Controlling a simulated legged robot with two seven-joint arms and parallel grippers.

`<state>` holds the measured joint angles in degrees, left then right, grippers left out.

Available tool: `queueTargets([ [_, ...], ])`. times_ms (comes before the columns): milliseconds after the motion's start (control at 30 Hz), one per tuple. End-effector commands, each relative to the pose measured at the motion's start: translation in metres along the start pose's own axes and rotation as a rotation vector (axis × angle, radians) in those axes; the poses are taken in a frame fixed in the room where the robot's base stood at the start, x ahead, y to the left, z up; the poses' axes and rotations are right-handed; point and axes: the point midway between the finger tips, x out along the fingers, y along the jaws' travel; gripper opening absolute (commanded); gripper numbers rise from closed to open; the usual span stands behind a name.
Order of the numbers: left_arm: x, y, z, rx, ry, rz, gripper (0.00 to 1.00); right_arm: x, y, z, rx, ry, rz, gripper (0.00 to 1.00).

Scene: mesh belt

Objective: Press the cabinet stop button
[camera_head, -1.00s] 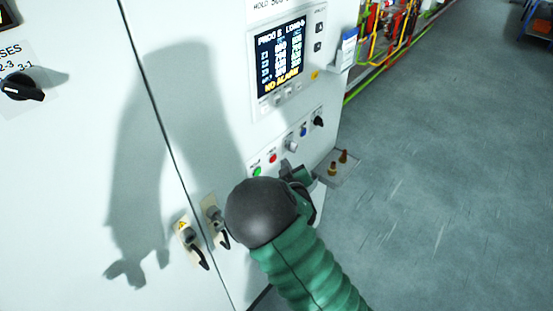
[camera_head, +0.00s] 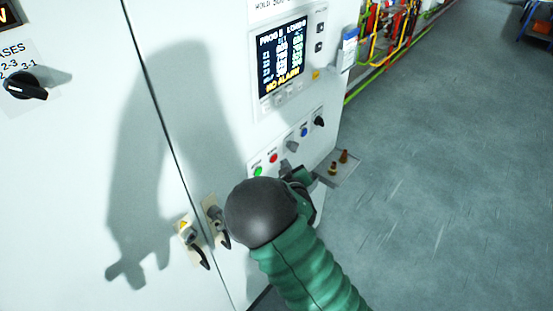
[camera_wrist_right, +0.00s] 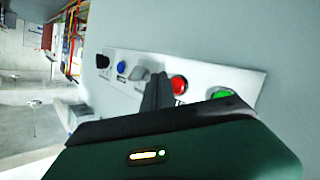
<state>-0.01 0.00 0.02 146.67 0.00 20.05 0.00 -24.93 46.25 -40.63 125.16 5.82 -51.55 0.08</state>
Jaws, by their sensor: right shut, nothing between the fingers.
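The cabinet's button strip (camera_head: 263,147) holds a red button (camera_head: 273,158), which I take for the stop button. It also shows in the right wrist view (camera_wrist_right: 180,84), with letters below it partly hidden. My right gripper (camera_head: 287,166) is shut and empty, its tips just right of and below the red button in the head view. In the right wrist view the dark fingers (camera_wrist_right: 156,91) stand between the red button and a grey knob (camera_wrist_right: 141,75). I cannot tell whether they touch the panel. My left gripper is not in view.
A green button (camera_head: 257,171), blue button (camera_head: 304,132) and black knob (camera_head: 319,121) share the strip. A display (camera_head: 283,59) is above. A small shelf (camera_head: 346,170) with brass-coloured pieces juts out at right. Two black handles (camera_head: 200,256) are lower left.

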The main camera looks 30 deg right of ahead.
Motion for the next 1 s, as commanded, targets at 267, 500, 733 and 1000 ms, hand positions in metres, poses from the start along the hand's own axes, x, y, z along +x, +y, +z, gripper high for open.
queueTargets([
  [267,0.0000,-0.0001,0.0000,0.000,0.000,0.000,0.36,-0.0001,-0.0004,-0.0002,0.000,0.000,0.000,0.00],
  [500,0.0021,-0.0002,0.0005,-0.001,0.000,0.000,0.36,0.0044,-0.0018,-0.0033,0.000,0.002,-0.001,0.00],
  [733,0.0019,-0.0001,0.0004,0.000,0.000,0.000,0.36,0.0053,-0.0020,-0.0041,0.000,0.000,-0.001,0.00],
  [1000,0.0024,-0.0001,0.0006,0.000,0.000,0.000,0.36,0.0062,-0.0027,-0.0046,0.000,0.000,-0.001,0.00],
])
